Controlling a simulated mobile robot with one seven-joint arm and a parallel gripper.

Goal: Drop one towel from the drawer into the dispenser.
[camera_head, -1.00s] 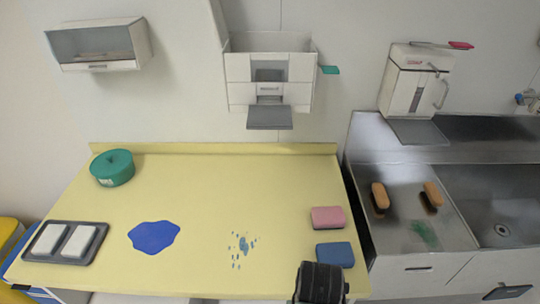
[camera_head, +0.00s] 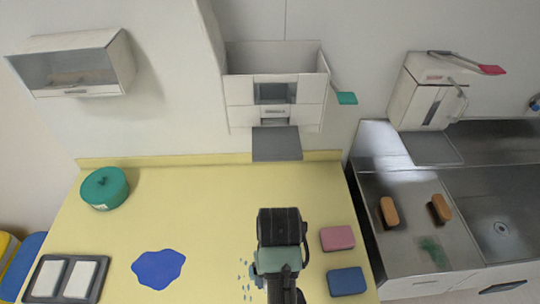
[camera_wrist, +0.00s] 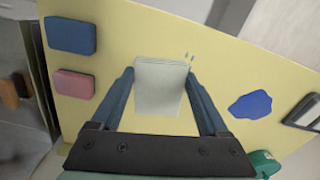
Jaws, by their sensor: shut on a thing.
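A white folded towel (camera_wrist: 160,88) sits between the two fingers of my gripper (camera_wrist: 160,75) in the wrist view. My gripper is shut on its sides and holds it above the yellow worktop. In the head view my dark wrist is over the front middle of the worktop, and it hides the towel. The dispenser (camera_head: 240,91) is a white, open-topped wall box with a grey tray (camera_head: 277,145) below it and a green lever (camera_head: 346,98) at its right. It is beyond my gripper, apart from it. I cannot make out the drawer.
The yellow worktop (camera_head: 215,200) holds a green round tin (camera_head: 104,188), a blue spill (camera_head: 158,268), pink (camera_head: 337,238) and blue (camera_head: 347,281) sponges, and a dark tray (camera_head: 45,296) with white blocks. A soap dispenser (camera_head: 425,92) hangs above the sink at right. A glass-fronted cabinet (camera_head: 80,65) hangs left.

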